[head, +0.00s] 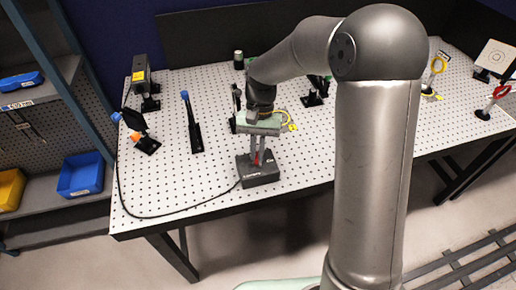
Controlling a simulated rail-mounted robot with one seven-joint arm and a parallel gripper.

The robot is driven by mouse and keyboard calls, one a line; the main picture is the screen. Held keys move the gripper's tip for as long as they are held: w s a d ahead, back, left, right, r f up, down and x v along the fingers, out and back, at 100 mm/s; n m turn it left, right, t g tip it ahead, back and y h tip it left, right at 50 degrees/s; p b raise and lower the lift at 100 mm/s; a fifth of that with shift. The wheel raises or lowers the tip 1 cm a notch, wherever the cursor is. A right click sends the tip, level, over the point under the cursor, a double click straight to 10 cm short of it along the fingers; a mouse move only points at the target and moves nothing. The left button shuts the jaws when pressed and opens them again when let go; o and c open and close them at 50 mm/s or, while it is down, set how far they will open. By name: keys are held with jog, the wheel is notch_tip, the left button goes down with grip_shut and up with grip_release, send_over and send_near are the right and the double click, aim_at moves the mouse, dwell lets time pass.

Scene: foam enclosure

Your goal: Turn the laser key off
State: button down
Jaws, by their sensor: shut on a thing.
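A dark grey box (258,174) sits near the front edge of the white perforated optical table. A cable runs from its left side across the table. My gripper (258,158) points down over the top of this box. Its fingers are shut on a small part on the box top, which appears to be the laser key; a bit of red shows between the fingers. The key itself is mostly hidden by the fingers, so its angle cannot be told.
A black laser-like housing (140,75) stands at the back left. Blue-topped posts (191,120) stand on the left, a yellow ring mount (436,68) and a red ring mount (496,95) on the right. Shelving with blue (80,176) and yellow bins (10,188) is at far left.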

jog(key=n+h, duration=0.1)
jog(key=n, duration=0.3)
jog(key=shift+a+n+h, duration=0.15)
jog(key=shift+n+h, duration=0.15)
jog(key=shift+h, duration=0.1)
dwell(0.4)
jog(key=c, duration=1.5)
grip_release()
jog(key=shift+c, duration=0.2)
jog(key=b+v, duration=0.1)
jog(key=v, duration=1.6)
jog(key=shift+r, duration=0.3)
jog(key=shift+s, duration=0.15)
